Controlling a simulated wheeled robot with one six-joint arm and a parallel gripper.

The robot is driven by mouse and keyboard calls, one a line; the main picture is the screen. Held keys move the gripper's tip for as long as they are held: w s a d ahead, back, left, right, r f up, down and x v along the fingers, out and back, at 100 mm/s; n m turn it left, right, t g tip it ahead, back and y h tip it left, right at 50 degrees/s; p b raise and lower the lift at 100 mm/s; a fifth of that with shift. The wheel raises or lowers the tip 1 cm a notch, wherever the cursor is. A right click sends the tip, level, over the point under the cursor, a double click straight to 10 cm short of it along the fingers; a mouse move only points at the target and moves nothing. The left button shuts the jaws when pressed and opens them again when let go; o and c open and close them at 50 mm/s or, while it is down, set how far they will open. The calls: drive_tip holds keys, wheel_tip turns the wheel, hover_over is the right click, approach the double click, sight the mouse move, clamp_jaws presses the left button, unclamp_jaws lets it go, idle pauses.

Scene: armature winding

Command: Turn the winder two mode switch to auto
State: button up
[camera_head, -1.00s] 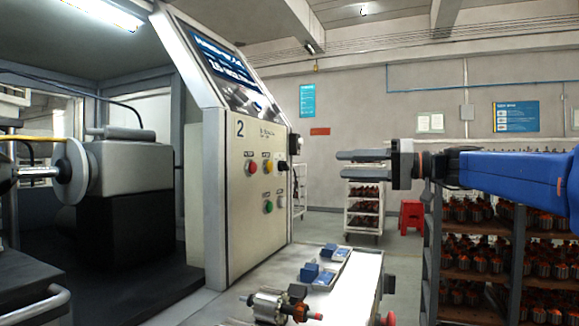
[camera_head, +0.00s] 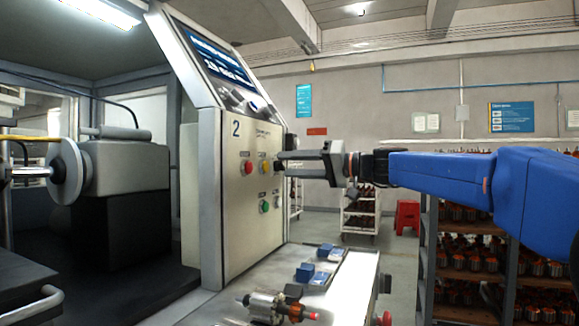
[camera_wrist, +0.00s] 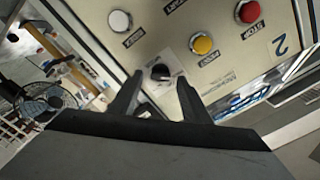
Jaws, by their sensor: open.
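The winder two control panel (camera_head: 240,235) is a cream cabinet face marked 2, left of my arm in the head view. In the wrist view the mode switch (camera_wrist: 160,72) is a small black knob with a pale mark, in line with the yellow and red buttons. My gripper (camera_head: 279,162) points left at the panel, its tips close to the face. In the wrist view the open fingers (camera_wrist: 160,79) lie one on each side of the knob. I cannot tell whether they touch it or which setting its mark points to.
A green button (camera_head: 264,206) is lower on the panel. A bench (camera_head: 340,285) with blue parts and an armature (camera_head: 268,305) stands below my arm.

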drive_tip(key=shift+w+a, duration=0.2)
drive_tip(key=shift+a, duration=0.25)
drive_tip(key=c, duration=1)
drive_tip(key=shift+c, duration=0.2)
